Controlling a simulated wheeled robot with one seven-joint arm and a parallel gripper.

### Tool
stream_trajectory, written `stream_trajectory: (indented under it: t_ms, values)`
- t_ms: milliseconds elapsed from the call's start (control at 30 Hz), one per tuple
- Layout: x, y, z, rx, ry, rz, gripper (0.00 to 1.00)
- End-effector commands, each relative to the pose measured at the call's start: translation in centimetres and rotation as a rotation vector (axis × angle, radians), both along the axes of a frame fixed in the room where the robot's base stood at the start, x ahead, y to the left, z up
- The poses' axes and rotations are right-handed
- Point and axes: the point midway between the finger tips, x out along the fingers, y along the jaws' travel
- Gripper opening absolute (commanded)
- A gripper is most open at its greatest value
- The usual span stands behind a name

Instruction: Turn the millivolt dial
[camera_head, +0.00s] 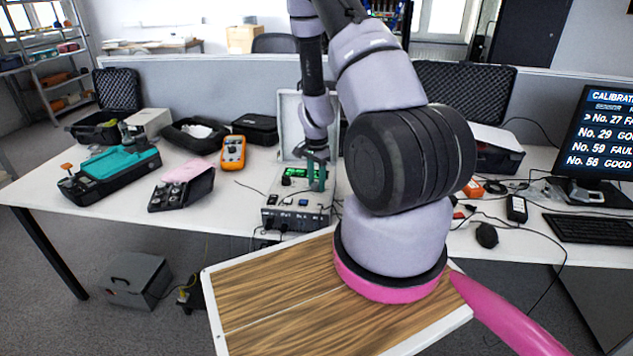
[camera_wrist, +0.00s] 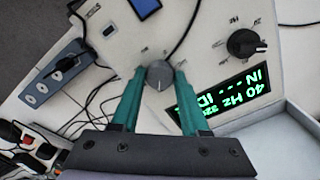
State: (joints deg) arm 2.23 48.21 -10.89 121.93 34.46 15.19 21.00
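The calibrator (camera_head: 285,217) is a light grey box with an open lid on the desk. Its panel, rotated in the wrist view (camera_wrist: 205,60), bears a grey dial (camera_wrist: 158,75), a larger black dial (camera_wrist: 242,43) and a green-lit display (camera_wrist: 222,97) reading "40 Hz". Labels by the dials are too small to read surely, so I cannot tell which is the millivolt dial. My gripper (camera_wrist: 160,73) has its teal fingertips on either side of the grey dial, with a slight gap seeming to show. In the head view my gripper (camera_head: 318,177) is over the panel's right part.
An orange handheld meter (camera_head: 233,152), a teal-topped case (camera_head: 118,163) and a black box (camera_head: 181,190) lie left of the calibrator. A monitor (camera_head: 603,140) and keyboard (camera_head: 592,228) stand at right. Cables run around the calibrator.

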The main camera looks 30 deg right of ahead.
Motion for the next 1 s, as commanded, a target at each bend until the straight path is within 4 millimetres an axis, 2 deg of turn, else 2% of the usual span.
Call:
stream_trajectory:
  t_ms: [33, 67, 467, 567, 900, 1000]
  values:
    - [0.0, 0.0, 0.0, -0.001, -0.001, 0.0, 0.63]
    - [0.0, 0.0, 0.0, 0.0, -0.001, 0.001, 0.74]
    - [0.1, 0.0, 0.6, -0.001, -0.003, 0.002, 0.74]
    - [0.2, 0.0, 1.9, -0.001, -0.003, 0.002, 0.74]
    - [0.1, 0.1, 8.6, -0.001, -0.004, 0.002, 0.74]
    - [0.1, 0.0, 9.8, -0.001, -0.003, 0.002, 0.74]
